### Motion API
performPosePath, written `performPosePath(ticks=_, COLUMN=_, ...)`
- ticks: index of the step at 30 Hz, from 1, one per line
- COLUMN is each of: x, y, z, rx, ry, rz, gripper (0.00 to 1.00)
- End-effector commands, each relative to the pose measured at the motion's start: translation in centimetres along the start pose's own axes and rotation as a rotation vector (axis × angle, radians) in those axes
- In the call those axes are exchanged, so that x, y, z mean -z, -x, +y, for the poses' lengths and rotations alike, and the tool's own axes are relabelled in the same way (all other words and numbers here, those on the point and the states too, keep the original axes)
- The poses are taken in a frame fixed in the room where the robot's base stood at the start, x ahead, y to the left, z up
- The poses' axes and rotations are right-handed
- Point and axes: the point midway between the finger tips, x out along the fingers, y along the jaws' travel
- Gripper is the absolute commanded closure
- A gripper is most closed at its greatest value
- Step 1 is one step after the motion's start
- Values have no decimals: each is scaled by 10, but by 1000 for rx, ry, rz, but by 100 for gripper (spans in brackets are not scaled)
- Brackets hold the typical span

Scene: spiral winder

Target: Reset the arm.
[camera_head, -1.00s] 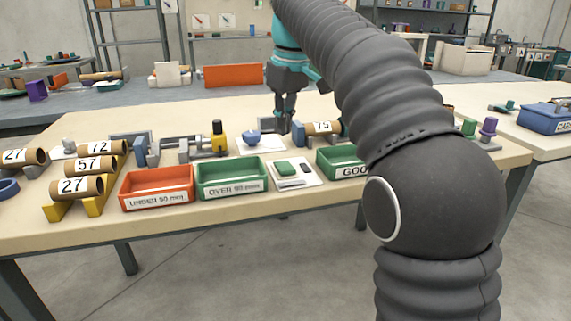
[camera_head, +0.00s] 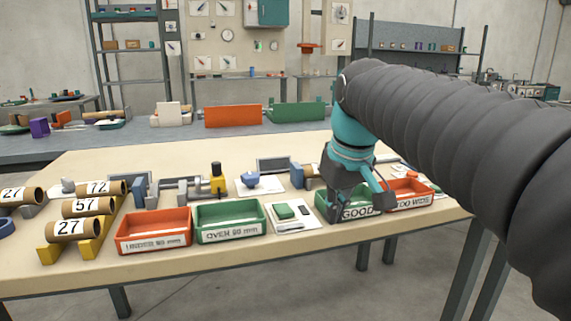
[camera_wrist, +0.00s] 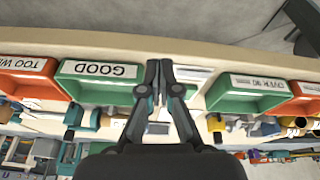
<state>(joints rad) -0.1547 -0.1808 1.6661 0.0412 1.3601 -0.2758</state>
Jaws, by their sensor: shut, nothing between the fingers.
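My gripper (camera_head: 336,213) is shut and empty. In the head view it hangs in front of the green GOOD bin (camera_head: 361,212) and hides its left part; I cannot tell the gap between them. In the wrist view my gripper (camera_wrist: 159,65) points toward the table's front edge, with the GOOD bin (camera_wrist: 98,88) to its left. My dark, ribbed arm comes in from the right side of the head view.
A TOO WIDE bin (camera_head: 410,200) stands right of GOOD. An UNDER 50 mm bin (camera_head: 154,243) and an OVER 50 mm bin (camera_head: 229,234) stand left. Numbered tubes (camera_head: 88,207) lie on yellow rests. A winding device (camera_head: 185,189) stands behind the bins. Open floor lies in front.

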Motion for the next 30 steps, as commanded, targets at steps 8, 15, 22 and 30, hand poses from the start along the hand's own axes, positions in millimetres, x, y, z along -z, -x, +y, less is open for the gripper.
performPosePath(ticks=8, x=-108, y=-36, z=2, rx=-65, ry=-199, rz=85, gripper=100)
performPosePath(ticks=15, x=-188, y=-82, z=-5, rx=-109, ry=-341, rz=153, gripper=100)
performPosePath(ticks=22, x=-221, y=-107, z=-9, rx=-126, ry=-402, rz=184, gripper=100)
performPosePath(ticks=30, x=-223, y=-109, z=-9, rx=-127, ry=-406, rz=185, gripper=100)
